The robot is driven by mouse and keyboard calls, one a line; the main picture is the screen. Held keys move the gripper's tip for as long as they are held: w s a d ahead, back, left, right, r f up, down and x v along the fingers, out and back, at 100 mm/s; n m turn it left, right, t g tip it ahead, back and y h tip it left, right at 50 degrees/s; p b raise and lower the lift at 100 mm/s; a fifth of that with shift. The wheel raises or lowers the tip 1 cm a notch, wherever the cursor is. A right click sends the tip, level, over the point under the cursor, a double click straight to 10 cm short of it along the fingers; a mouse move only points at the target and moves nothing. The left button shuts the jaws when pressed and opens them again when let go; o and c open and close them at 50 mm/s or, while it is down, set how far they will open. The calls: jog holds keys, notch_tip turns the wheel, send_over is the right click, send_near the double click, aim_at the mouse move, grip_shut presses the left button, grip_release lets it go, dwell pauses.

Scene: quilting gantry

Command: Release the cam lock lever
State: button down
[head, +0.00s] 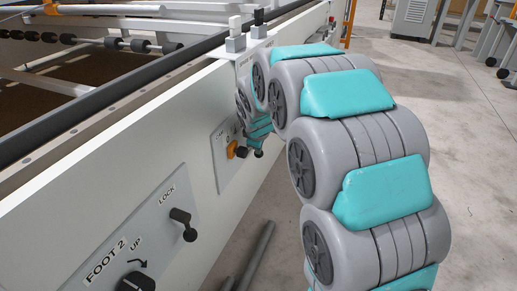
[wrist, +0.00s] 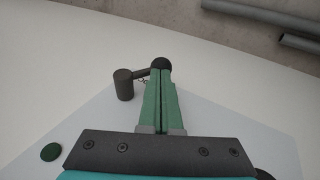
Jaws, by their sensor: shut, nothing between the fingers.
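In the wrist view a dark lever has a round hub (wrist: 124,85) and a thin arm that ends in a black ball knob (wrist: 160,65). My gripper (wrist: 161,78) is shut, its green fingers together and empty. Its tips are at the knob and overlap its near side; I cannot tell whether they touch. In the head view my arm reaches to the far panel (head: 220,165), and my wrist hides most of the lever there. A second black lever (head: 183,224), marked LOCK, hangs on the nearer panel with its knob down.
The near panel also bears a black FOOT 2 knob (head: 135,283). An orange switch (head: 232,151) sits on the far panel. A green button (wrist: 51,152) is left of my fingers. Grey pipes (head: 255,255) lie on the floor. The white rail (head: 120,140) runs alongside.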

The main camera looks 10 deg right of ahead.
jog(key=shift+f, duration=0.4)
dwell(0.3)
jog(key=shift+r, duration=0.1)
jog(key=s+p+v, duration=0.1)
jog(key=p+v, duration=0.1)
jog(key=v, duration=1.1)
jog(key=shift+s+a, duration=0.3)
jog(key=shift+a, duration=0.15)
